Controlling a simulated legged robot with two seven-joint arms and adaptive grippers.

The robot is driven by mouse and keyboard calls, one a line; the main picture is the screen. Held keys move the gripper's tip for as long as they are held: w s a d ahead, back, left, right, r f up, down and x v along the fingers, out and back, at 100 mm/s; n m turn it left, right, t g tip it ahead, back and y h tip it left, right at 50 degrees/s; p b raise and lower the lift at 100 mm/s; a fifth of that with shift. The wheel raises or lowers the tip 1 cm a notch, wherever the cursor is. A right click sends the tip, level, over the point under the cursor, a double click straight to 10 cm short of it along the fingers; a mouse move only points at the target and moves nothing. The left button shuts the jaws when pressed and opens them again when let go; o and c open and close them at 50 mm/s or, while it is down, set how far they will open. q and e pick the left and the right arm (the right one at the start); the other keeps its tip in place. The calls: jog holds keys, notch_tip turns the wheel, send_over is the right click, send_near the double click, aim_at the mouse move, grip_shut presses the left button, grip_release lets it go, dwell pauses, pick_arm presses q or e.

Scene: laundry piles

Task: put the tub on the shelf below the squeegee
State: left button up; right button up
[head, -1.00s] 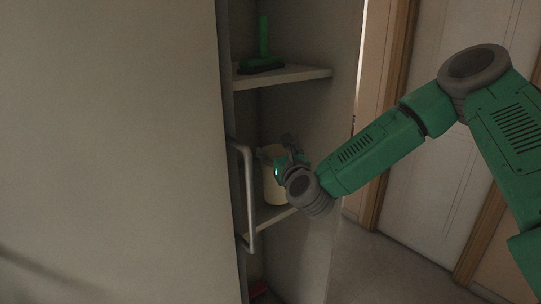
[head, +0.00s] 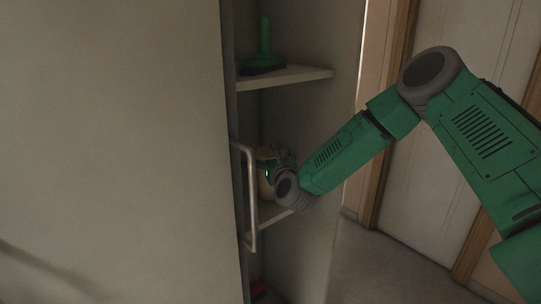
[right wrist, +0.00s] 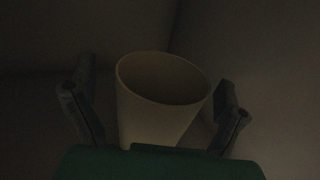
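The green squeegee (head: 264,52) stands on the upper shelf (head: 292,76) of the cabinet. The cream tub (head: 263,173) is on the shelf below it (head: 276,217), behind my right gripper (head: 273,163), which hides much of it. In the right wrist view the tub (right wrist: 157,112) is between the two fingers of the right gripper (right wrist: 157,110). The tub's open top faces the camera, and a dark gap shows between it and each finger. The right gripper is open around the tub. My left gripper is not in view.
A large cabinet door (head: 120,130) fills the left, with a metal handle (head: 251,200) close to the gripper. The cabinet side wall (head: 325,150) is right of the tub. A red object (head: 259,287) lies low inside. Open floor (head: 370,270) shows at the lower right.

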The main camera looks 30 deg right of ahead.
jog(key=shift+w+a+r, duration=0.15)
jog(key=shift+a+r, duration=0.1)
jog(key=shift+a, duration=0.55)
jog(key=d+v, duration=0.1)
jog(key=v, duration=1)
jog(key=shift+s+f+b, duration=0.15)
jog(key=shift+s+b, duration=0.25)
jog(key=shift+s, duration=0.15)
